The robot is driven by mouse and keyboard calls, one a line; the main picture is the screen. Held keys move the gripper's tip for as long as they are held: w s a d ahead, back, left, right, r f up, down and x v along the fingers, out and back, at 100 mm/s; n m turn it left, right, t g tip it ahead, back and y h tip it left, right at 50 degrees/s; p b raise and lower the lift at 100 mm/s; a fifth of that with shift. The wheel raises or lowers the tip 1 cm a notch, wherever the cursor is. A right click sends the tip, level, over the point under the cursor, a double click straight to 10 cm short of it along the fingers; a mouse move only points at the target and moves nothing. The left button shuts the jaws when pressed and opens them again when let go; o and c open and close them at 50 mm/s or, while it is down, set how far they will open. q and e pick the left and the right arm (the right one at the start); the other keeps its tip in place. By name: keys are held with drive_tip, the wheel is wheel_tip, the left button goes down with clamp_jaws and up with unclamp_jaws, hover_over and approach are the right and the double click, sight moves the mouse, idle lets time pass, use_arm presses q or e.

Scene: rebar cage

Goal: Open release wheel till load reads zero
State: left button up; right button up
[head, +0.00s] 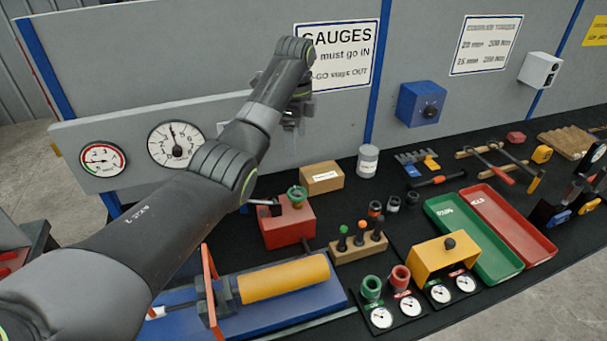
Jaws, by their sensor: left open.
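A red pump block (288,225) stands on the black bench, with a small green wheel (297,193) on its top and a dark lever at its left. I take the green wheel to be the release wheel. On the grey panel are a round gauge with a red and green band (103,159) and a larger white dial (173,144). The white dial's needle points nearly straight up; its exact reading is too small to tell. My left gripper (291,124) is open and empty, pointing down above and behind the green wheel, apart from it. My right gripper is out of view.
A yellow cylinder (284,279) on a blue base lies in front of the pump. A cardboard box (321,179) and a grey can (368,160) stand behind it. A wooden rack with coloured pegs (357,247) is close at right. Green (470,243) and red trays lie further right.

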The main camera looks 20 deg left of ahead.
use_arm(q)
wheel_tip(320, 180, down, 2)
drive_tip(key=s+b, duration=0.1)
drive_tip(key=b, duration=0.1)
hover_over(297, 193)
wheel_tip(297, 193, down, 8)
drive_tip(key=shift+f+b, duration=0.25)
drive_tip(key=shift+b, duration=0.2)
wheel_tip(297, 193, down, 6)
drive_tip(key=shift+f+p, duration=0.25)
drive_tip(key=shift+p, duration=0.2)
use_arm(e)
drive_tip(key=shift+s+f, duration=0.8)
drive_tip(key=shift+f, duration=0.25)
use_arm(q)
drive_tip(key=c, duration=1)
drive_tip(key=shift+o, duration=0.2)
